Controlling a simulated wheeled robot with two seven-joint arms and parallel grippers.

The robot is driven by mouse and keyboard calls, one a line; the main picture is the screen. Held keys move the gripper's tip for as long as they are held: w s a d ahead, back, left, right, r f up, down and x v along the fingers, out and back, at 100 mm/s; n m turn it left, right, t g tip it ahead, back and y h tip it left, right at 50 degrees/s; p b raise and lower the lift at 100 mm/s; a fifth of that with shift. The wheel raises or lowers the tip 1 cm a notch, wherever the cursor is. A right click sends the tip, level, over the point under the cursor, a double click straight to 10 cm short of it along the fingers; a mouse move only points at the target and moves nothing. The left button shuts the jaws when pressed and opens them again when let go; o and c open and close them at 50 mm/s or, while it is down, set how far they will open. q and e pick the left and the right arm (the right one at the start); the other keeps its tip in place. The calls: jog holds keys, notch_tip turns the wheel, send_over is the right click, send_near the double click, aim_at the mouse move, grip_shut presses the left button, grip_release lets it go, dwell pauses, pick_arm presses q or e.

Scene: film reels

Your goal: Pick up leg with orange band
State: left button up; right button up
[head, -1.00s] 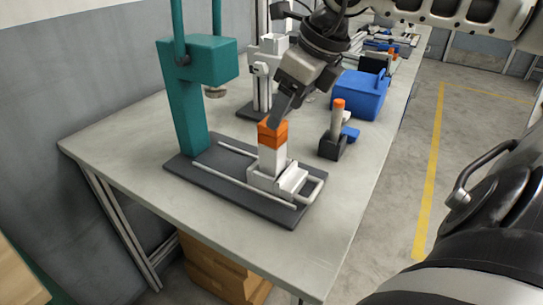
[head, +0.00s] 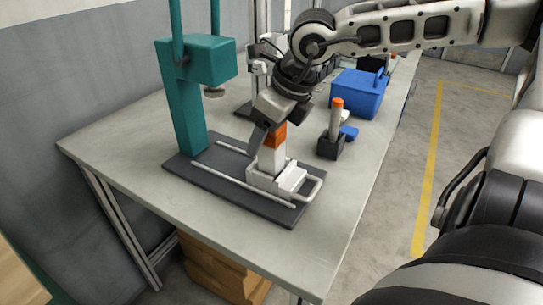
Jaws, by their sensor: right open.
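The leg with the orange band (head: 271,160) is a white block, orange at its upper end. It stands upright in a white holder (head: 277,178) on the dark base plate of the teal press. My right gripper (head: 262,138) points down at the leg's upper end, with one finger at the left of the orange band. The gripper is open; the arm hides its far finger, and I cannot tell whether it touches the leg. My left gripper is not in view.
The teal press column (head: 188,110) stands close on the left. A small dark stand with an orange-topped cylinder (head: 336,118) is to the right, with a blue bin (head: 358,92) behind it. The table's front (head: 200,215) is clear.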

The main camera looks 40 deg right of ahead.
grip_shut()
